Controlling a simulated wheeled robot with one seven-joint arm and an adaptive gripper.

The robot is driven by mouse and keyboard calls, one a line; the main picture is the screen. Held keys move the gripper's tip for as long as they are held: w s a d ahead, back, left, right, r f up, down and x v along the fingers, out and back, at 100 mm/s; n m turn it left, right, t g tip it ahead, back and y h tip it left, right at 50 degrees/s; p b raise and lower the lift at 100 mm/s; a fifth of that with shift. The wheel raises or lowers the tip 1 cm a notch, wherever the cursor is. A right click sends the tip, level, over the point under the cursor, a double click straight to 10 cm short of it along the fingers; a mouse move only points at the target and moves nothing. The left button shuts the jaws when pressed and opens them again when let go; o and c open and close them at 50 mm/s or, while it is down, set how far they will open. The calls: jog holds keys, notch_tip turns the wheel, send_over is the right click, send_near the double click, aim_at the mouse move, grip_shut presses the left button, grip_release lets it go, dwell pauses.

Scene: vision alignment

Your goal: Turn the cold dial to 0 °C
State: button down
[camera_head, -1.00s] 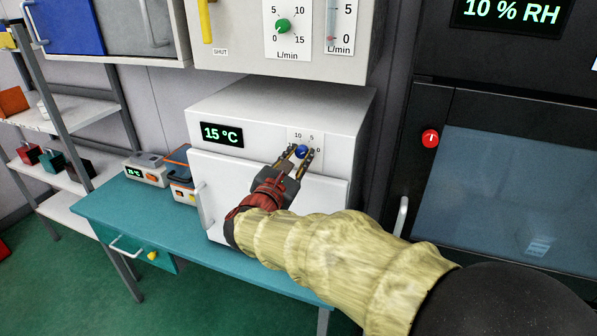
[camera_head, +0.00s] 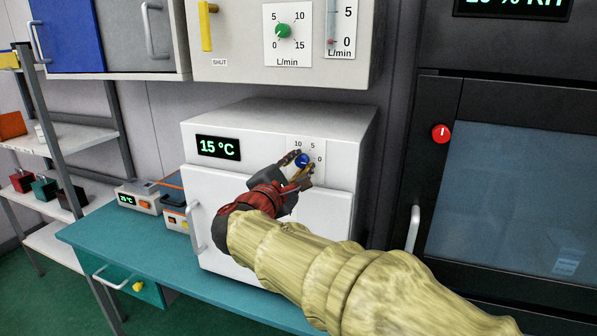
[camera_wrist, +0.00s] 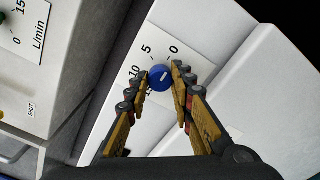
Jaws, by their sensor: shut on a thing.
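The cold dial is a small blue knob (camera_head: 302,160) on a white scale plate marked 0, 5 and 10, at the upper right of a white cabinet's front (camera_head: 335,195). The cabinet's display (camera_head: 218,148) reads 15 °C. My gripper (camera_head: 298,167) is at the dial, one finger on each side, shut on it. In the wrist view the blue dial (camera_wrist: 160,77) sits between the fingertips of my gripper (camera_wrist: 161,83). A short white mark shows on its face; the numeral below 10 is partly hidden by a finger.
The cabinet stands on a teal bench (camera_head: 105,240). A panel with a green dial (camera_head: 283,31) hangs above it. A dark cabinet with a red knob (camera_head: 441,133) stands at right. Small devices (camera_head: 138,198) sit left of the white cabinet.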

jog(key=shift+f, duration=0.1)
dwell(0.3)
jog(key=c, duration=1.7)
grip_release()
jog(key=shift+o, duration=0.8)
jog(key=shift+s, duration=0.1)
jog(key=v, duration=1.1)
jog(key=shift+s+a, duration=0.15)
jog(key=shift+s, duration=0.25)
